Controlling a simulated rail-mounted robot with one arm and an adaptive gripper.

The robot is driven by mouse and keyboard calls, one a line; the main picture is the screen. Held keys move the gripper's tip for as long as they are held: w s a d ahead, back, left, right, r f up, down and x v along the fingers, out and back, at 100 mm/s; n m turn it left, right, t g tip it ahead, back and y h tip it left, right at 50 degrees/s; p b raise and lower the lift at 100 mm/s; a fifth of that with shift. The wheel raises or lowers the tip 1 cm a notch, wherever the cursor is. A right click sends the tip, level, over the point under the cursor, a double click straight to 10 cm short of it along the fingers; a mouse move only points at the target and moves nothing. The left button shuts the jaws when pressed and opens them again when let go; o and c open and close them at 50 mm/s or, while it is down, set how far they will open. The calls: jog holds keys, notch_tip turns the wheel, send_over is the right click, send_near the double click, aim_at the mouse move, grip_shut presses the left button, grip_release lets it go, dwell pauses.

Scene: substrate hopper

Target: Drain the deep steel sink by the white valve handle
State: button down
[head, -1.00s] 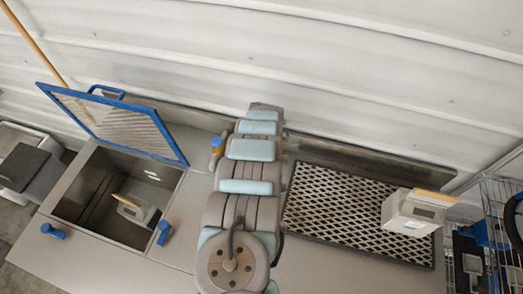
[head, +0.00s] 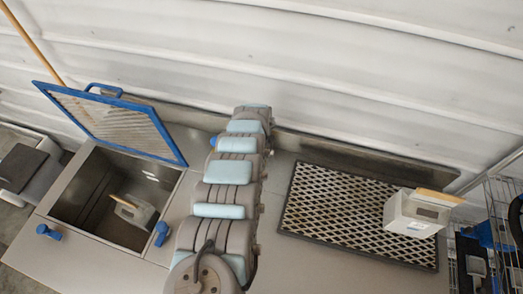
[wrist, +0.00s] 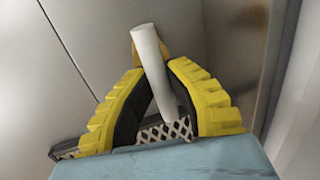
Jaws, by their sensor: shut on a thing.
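My gripper (wrist: 157,68), with yellow ribbed fingers, shows in the wrist view, shut on a white valve handle (wrist: 150,55). The handle is a slim white bar slanting between the fingertips, with a brass-coloured part behind its upper end. In the head view, a deep steel basin (head: 80,182) lies at the left under a raised blue-framed lid (head: 115,120). A white box (head: 128,211) with a wooden strip lies inside the basin. The gripper and the white handle are not visible in the head view. No water can be made out.
Two blue knobs (head: 49,232) (head: 162,232) sit on the basin's front edge. A black-edged mesh grate (head: 335,215) lies on the steel counter at the right, with another white box (head: 412,214) on it. A wire rack (head: 500,215) stands at far right.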

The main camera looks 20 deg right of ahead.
dwell(0.3)
jog(key=c, duration=1)
grip_release()
notch_tip(320, 180, up, 12)
jog(key=s+a, duration=0.1)
jog(key=s, duration=0.1)
jog(key=shift+a, duration=0.2)
jog(key=shift+f, duration=0.1)
jog(key=shift+w, duration=0.15)
